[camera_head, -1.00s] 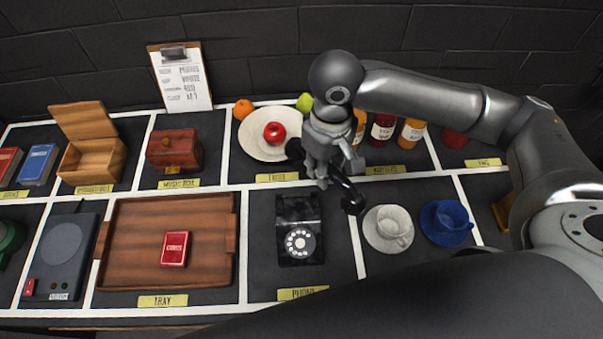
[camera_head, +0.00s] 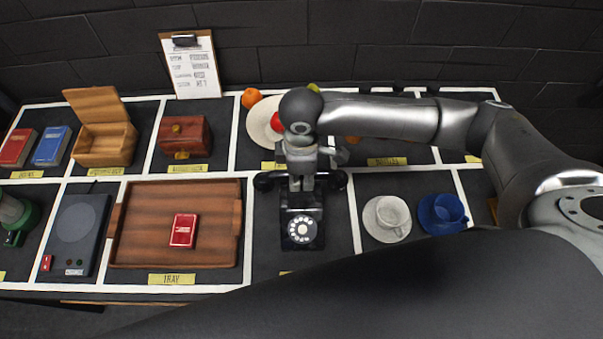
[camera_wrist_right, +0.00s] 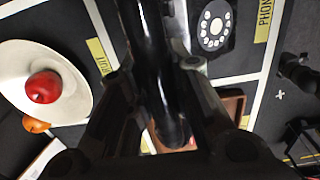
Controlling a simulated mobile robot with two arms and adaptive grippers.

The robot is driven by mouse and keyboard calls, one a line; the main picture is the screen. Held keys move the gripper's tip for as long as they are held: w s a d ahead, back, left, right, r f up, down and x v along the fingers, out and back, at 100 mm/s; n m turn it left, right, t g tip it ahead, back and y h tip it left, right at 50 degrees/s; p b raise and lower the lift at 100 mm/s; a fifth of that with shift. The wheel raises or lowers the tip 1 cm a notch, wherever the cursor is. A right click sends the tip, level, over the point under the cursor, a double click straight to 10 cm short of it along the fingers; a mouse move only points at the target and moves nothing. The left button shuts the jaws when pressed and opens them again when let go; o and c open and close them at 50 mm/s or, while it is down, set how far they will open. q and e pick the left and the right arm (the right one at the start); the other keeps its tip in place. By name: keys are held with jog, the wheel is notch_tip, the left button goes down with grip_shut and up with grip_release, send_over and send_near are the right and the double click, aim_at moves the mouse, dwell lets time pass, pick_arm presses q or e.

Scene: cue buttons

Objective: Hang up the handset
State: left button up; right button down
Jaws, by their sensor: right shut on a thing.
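The black rotary phone (camera_head: 302,228) stands in the phone compartment, its white dial facing front; the dial also shows in the right wrist view (camera_wrist_right: 214,28). My right gripper (camera_head: 302,182) is above the back of the phone, shut on the black handset (camera_head: 264,181). The handset lies crosswise in the head view, one end out at each side of the gripper. In the right wrist view the handset (camera_wrist_right: 150,60) runs lengthwise between the fingers. I cannot tell whether the handset touches the phone's cradle. My left gripper is not in view.
A wooden tray (camera_head: 130,254) with a red card box (camera_head: 183,231) is left of the phone. A white cup (camera_head: 392,215) and a blue cup (camera_head: 449,207) stand to the right. A plate (camera_head: 258,127) with fruit is behind my right gripper.

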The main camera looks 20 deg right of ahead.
jog(key=b, duration=0.5)
send_over(302, 196)
jog(key=shift+w+f, duration=0.2)
jog(key=shift+f, duration=2.3)
notch_tip(302, 196, down, 2)
jog(key=shift+s+f, duration=0.3)
jog(key=shift+f, duration=0.05)
jog(key=c, duration=1.3)
grip_release()
jog(key=shift+f, duration=0.1)
jog(key=shift+o, duration=0.3)
jog(key=shift+w, duration=0.1)
notch_tip(302, 196, up, 12)
jog(key=shift+w+r, duration=0.1)
jog(key=shift+r, duration=0.05)
